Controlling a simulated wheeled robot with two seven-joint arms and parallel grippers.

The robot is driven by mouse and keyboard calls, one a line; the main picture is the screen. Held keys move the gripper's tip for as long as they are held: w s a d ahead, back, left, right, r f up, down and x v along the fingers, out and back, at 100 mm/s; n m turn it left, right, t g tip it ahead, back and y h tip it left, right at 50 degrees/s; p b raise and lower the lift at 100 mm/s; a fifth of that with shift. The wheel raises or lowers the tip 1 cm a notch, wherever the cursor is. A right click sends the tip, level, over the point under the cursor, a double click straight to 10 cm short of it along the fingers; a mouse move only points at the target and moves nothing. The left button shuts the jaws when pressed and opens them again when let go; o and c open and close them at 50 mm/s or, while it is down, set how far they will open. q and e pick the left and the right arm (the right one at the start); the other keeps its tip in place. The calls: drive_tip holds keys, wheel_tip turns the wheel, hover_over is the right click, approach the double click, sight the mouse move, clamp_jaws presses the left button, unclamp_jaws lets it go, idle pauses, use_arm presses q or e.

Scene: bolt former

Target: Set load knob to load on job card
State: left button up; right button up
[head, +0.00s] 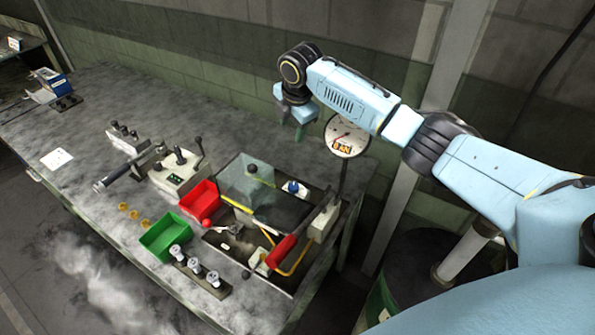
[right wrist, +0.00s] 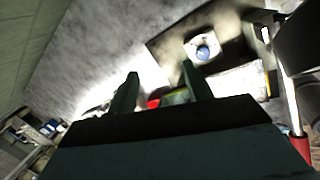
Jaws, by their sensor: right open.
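The blue load knob (head: 291,187) sits on a pale base at the back of the bolt former (head: 222,240). My right gripper (head: 293,122) is open and empty, raised behind the machine and well apart from the knob. Its two fingers (right wrist: 160,72) show spread in the right wrist view. A round dial (head: 347,137) on a post has a red needle and an orange readout too small to read surely. A white card (head: 56,159), likely the job card, lies at the left; its text is unreadable.
A red bin (head: 199,201) and a green bin (head: 165,237) stand left of the machine. A red-gripped lever (head: 282,251) rises at its front right. A grey lever box (head: 177,170) stands further left.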

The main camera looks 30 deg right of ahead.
sight(293, 185)
drive_tip(key=s+a+f+n+g, duration=0.1)
drive_tip(key=s+a+f+g, duration=0.15)
drive_tip(key=s, duration=0.25)
drive_tip(key=shift+g, duration=0.35)
wheel_tip(293, 185, down, 13)
drive_tip(key=shift+r, duration=0.2)
drive_tip(key=c, duration=1)
